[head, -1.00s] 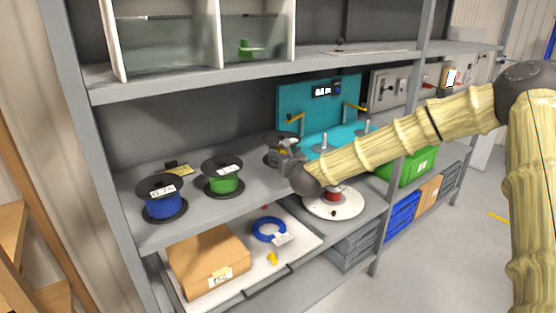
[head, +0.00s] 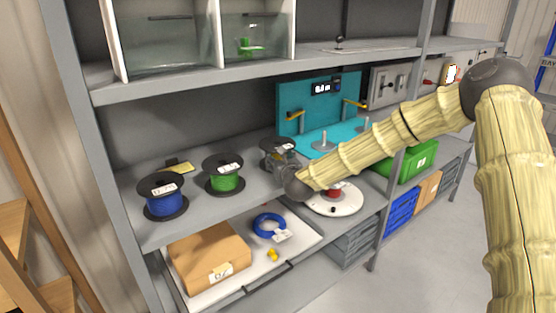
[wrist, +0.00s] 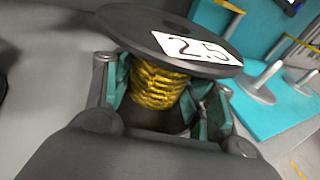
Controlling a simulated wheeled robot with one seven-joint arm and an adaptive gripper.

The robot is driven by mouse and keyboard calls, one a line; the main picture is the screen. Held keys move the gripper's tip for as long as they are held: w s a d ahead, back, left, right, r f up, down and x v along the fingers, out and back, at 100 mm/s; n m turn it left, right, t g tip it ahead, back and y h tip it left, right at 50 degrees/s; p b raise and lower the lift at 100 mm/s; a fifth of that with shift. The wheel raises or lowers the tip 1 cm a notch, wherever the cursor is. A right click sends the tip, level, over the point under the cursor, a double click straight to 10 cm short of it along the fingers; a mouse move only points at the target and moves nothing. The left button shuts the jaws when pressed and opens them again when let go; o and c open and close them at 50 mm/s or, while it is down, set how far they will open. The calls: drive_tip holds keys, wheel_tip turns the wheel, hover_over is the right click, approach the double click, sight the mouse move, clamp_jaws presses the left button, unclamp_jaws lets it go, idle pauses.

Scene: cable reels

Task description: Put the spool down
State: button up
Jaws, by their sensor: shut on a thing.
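The spool (wrist: 160,80) has black flanges, a yellow winding and a white label reading 2.5. In the wrist view it sits between the fingers of my gripper (wrist: 165,105), which is shut on its wound middle. In the head view my gripper (head: 284,164) is at the middle shelf, and the spool's dark top flange (head: 277,145) shows just behind it. The spool looks upright on or just above the grey shelf (head: 232,205); whether its base touches is hidden. It is right of the green spool (head: 224,180) and left of the teal machine (head: 300,125).
A blue spool (head: 165,203) stands farther left. A white turntable (head: 345,205) with a red spool is right of my gripper. Below, a pulled-out tray holds a cardboard box (head: 208,258) and a blue coil (head: 268,226). Bare shelf lies in front of the spools.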

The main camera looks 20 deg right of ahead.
drive_tip(key=o, duration=1.3)
drive_tip(key=shift+r, duration=0.1)
drive_tip(key=shift+s, duration=0.25)
drive_tip(key=s, duration=0.3)
drive_tip(key=s+r+b, duration=0.1)
drive_tip(key=s, duration=0.7)
drive_tip(key=shift+s+a+r+b, duration=0.2)
drive_tip(key=shift+r+b, duration=0.2)
